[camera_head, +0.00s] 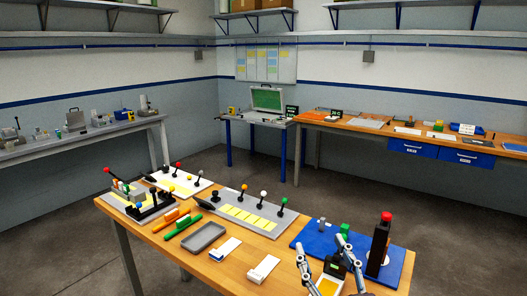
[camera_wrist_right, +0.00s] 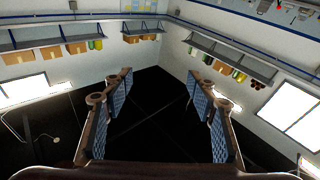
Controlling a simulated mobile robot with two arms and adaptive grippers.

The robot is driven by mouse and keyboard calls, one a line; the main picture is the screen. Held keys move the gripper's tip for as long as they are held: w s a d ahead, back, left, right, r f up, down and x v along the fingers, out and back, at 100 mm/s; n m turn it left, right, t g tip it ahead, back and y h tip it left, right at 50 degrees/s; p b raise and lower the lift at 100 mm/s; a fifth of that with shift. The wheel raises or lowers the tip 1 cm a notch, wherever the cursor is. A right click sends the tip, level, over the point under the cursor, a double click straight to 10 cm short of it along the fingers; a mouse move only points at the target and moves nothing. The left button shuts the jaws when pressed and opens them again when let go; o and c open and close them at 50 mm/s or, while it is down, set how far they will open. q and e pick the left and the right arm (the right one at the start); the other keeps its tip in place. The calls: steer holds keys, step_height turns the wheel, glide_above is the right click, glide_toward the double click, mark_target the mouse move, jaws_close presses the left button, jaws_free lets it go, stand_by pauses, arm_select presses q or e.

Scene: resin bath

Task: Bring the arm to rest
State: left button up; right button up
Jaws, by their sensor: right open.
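My right gripper (camera_head: 321,250) shows at the bottom of the head view, its two fingers spread and pointing away over the near right part of the wooden table (camera_head: 223,271). In the right wrist view the right gripper (camera_wrist_right: 162,100) is open, with two blue ribbed finger pads apart and nothing between them. Beyond them that view shows dark floor, walls and shelves. A small yellow item with a dark frame (camera_head: 328,286) shows behind and between the fingers in the head view; it is partly hidden. My left gripper is in neither view.
Close to the right gripper are a blue mat (camera_head: 313,231) and a black post with a red top (camera_head: 380,240). A grey tray (camera_head: 203,236), white blocks (camera_head: 263,269) and lever boards (camera_head: 249,212) stand further left. Open floor (camera_head: 435,225) lies behind the table.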

steer(key=s+d+f+m+g+h, duration=0.1)
steer(key=s+d+f+g, duration=0.3)
steer(key=f, duration=0.5)
steer(key=s+d+f+m+g+h, duration=0.1)
steer(key=s+d+f+g+h, duration=0.15)
steer(key=s+f, duration=0.4)
steer(key=s+d+f+g+h, duration=0.1)
steer(key=s+d+f+g, duration=0.2)
steer(key=f, duration=0.8)
steer(key=s+a+f+g+y, duration=0.1)
steer(key=s+f+g, duration=0.25)
steer(key=s, duration=0.35)
steer(key=s+f+g, duration=0.3)
steer(key=s+f, duration=0.1)
steer(key=s, duration=0.3)
step_height(320, 180, down, 24)
steer(key=g, duration=0.1)
steer(key=s+d+f+n+g, duration=0.1)
steer(key=s+d+f, duration=0.2)
steer(key=s+f, duration=1.5)
steer(key=shift+s+g, duration=0.35)
steer(key=shift+g, duration=0.05)
